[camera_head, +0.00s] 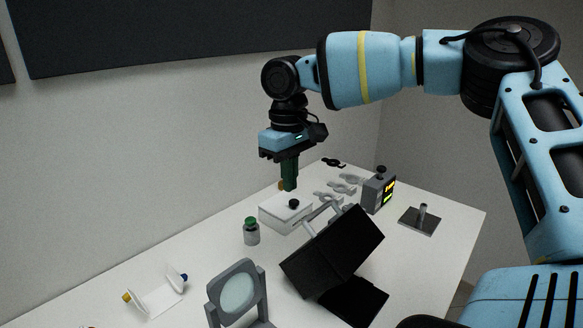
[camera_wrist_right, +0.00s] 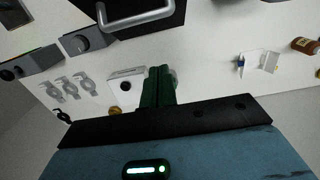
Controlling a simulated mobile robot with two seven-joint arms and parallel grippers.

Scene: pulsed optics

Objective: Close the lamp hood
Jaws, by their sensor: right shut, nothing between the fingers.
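The lamp hood (camera_head: 335,248) is a black lid tilted up at an angle over a black base (camera_head: 355,302), standing open. A grey bar handle (camera_head: 322,220) shows at its upper left edge. In the right wrist view the hood (camera_wrist_right: 165,22) is at the top, with its grey U-shaped handle (camera_wrist_right: 135,20) in front. My right gripper (camera_head: 289,188) points down, above and to the left of the hood in the head view, apart from it. Its green fingers (camera_wrist_right: 158,78) are closed together and hold nothing. My left gripper is out of view.
A white box with a black knob (camera_head: 270,212) lies below my right gripper. A round lens in a grey frame (camera_head: 238,293), a green-capped bottle (camera_head: 251,232), a grey lit display unit (camera_head: 378,190) and a metal post plate (camera_head: 420,222) stand around the hood.

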